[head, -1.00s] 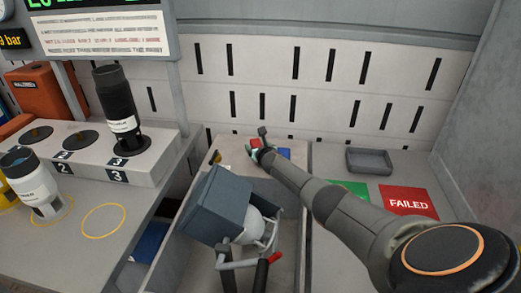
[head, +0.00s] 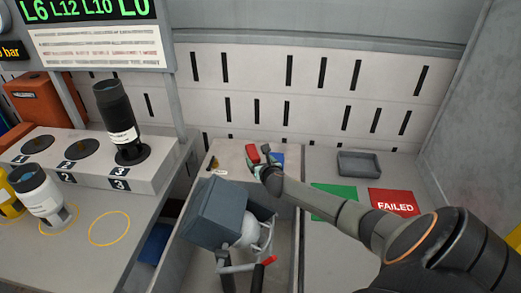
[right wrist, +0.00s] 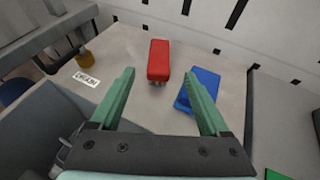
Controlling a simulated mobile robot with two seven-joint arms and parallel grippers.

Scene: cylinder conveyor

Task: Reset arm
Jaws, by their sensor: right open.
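My right gripper (head: 260,163) is at the far end of my right arm, over the light counter at the back. The right wrist view shows its two green fingers (right wrist: 161,98) spread wide with nothing between them. A red block (right wrist: 159,60) lies on the counter ahead of the fingers, apart from them. A blue object (right wrist: 202,88) lies to its right, partly behind the right finger. In the head view the red block (head: 252,152) and the blue object (head: 278,158) show beside the gripper. My left gripper is not in view.
A grey box-shaped machine (head: 214,212) stands just in front of the gripper. A grey tray (head: 359,164), a green pad (head: 333,202) and a red FAILED pad (head: 394,203) are to the right. A black cylinder (head: 121,120) and a white cylinder (head: 43,197) stand at left.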

